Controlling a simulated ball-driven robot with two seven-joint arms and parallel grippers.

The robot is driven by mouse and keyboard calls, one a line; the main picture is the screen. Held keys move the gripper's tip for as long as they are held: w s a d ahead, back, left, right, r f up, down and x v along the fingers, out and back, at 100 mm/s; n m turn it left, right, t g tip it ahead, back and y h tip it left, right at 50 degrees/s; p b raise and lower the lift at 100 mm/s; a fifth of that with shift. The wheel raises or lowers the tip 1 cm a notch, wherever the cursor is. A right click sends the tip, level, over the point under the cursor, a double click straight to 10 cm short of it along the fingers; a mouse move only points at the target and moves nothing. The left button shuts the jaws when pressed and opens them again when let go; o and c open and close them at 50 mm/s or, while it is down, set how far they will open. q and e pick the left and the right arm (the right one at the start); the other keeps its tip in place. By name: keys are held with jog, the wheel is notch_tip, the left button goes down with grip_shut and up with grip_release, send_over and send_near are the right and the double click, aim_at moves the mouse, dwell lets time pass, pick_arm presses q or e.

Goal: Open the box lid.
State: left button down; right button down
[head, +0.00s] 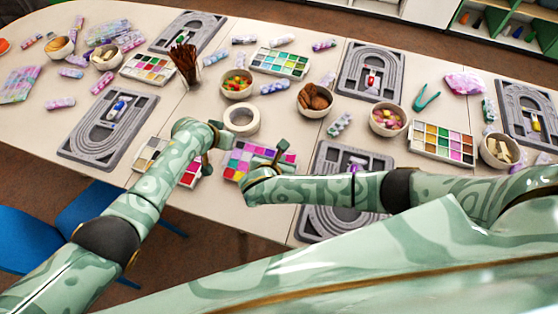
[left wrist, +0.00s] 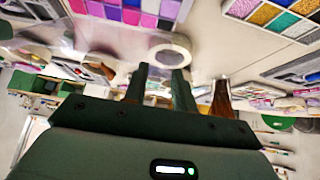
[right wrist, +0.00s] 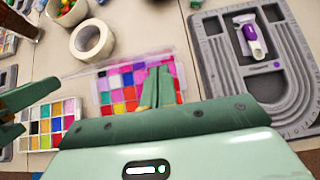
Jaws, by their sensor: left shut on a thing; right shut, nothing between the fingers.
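The bead box (head: 240,172) holds pink, purple and red beads in square compartments and lies on the near side of the table. It also shows in the right wrist view (right wrist: 117,82). Its clear lid (left wrist: 40,42) is hard to make out; it looks raised off the box on the left gripper's side. My left gripper (head: 217,137) is at the box's left edge, shut on what appears to be the lid's edge. The contact itself is not clear. My right gripper (right wrist: 158,86) is shut and empty over the box's right part.
A white tape roll (head: 241,119) stands just behind the box. Another bead box (head: 150,152) lies to the left, partly under my left arm. A grey bead board (head: 320,160) lies to the right, partly under my right arm.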

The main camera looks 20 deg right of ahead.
jog(key=shift+w+d+r, duration=0.5)
jog(key=shift+w+r, duration=0.1)
jog(key=shift+w, duration=0.05)
pick_arm(q)
jog(key=c, duration=1.1)
grip_release()
jog(key=shift+s+r, duration=0.1)
jog(key=shift+r, duration=0.05)
